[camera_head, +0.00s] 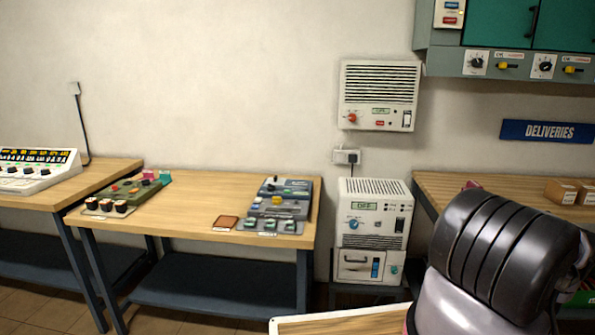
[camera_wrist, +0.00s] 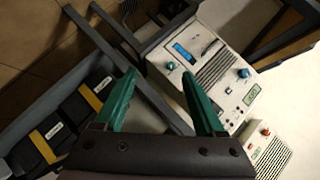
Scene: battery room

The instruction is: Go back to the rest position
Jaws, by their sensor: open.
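My gripper (camera_wrist: 160,95) shows in the wrist view with its two green fingers spread apart and nothing between them. It hangs in free space, with a dark metal frame bar behind the fingers. In the head view a black and grey part of my arm fills the lower right, and the gripper itself cannot be made out there. The white box units (camera_head: 372,215) stand stacked beyond the arm; they also show in the wrist view (camera_wrist: 205,60), right of and behind the fingers.
A wooden workbench (camera_head: 190,190) with control panels stands left of centre, and another bench (camera_head: 440,185) with small cardboard boxes (camera_head: 562,192) is at right. A wall unit (camera_head: 379,95) hangs above the stacked units. Black cases with yellow stripes (camera_wrist: 85,100) lie left in the wrist view.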

